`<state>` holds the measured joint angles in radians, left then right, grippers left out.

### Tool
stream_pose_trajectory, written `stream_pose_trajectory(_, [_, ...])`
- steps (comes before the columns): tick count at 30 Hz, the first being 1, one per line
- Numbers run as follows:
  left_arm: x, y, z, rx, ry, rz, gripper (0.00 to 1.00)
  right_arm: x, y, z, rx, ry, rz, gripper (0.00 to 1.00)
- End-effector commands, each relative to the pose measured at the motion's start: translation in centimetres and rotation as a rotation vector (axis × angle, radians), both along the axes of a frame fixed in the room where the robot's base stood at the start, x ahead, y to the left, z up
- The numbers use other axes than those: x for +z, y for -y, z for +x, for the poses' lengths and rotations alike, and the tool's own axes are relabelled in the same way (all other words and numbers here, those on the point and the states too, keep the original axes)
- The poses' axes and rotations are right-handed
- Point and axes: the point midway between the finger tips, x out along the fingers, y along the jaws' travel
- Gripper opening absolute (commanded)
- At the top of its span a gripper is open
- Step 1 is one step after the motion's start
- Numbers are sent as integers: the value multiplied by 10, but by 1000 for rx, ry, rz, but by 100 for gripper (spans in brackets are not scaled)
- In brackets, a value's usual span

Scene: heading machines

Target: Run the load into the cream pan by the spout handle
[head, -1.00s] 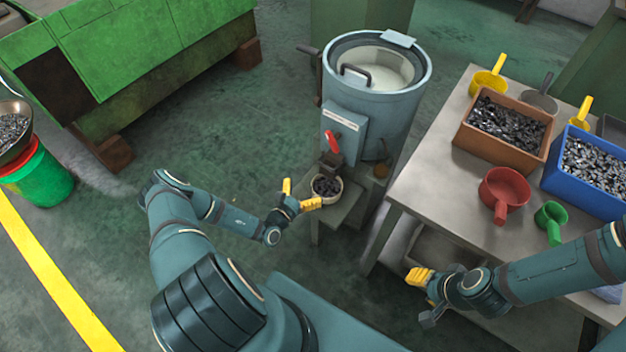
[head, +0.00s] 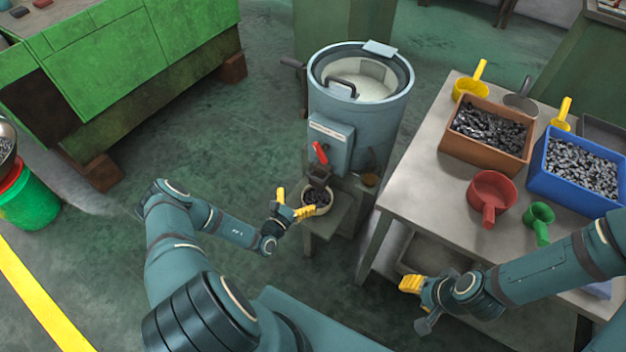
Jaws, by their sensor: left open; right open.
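The cream pan (head: 326,207) sits on a small stand below the spout (head: 318,173) of the grey-blue drum machine (head: 352,110). Dark pieces lie in the pan. The red spout handle (head: 320,152) sticks up above the spout. My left gripper (head: 294,204) is open at the pan's left side, its yellow fingers close to the rim; I cannot tell if they touch it. My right gripper (head: 412,284) is open and empty in front of the table, away from the machine.
The table (head: 430,190) at right carries a brown bin (head: 488,150), a blue bin (head: 545,185), a red scoop (head: 490,190), a green scoop (head: 539,218) and yellow scoops. A green machine (head: 110,60) stands at left. The floor between is clear.

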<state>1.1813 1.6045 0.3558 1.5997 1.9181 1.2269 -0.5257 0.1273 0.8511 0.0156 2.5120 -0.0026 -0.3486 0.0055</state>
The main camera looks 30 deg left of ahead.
Motion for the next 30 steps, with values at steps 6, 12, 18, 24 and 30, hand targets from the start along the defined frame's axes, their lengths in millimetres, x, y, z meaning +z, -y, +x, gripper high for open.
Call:
stream_pose_trajectory(6, [-1,5,45,-2,2,1,100,-10,0,2,-1,4,0,47])
stream_pose_trajectory(12, [-1,7,78,-2,1,1,100,-18,0,3,-2,8,-1,47])
stream_pose_trajectory(18, [-1,8,96,-1,-1,0,100,-21,1,4,-3,9,-2,47])
stream_pose_trajectory(24, [0,8,101,0,0,-1,100,-22,1,4,-2,11,-3,47])
stream_pose_trajectory(30, [0,8,100,0,0,-1,86,-21,1,4,-2,11,-3,47])
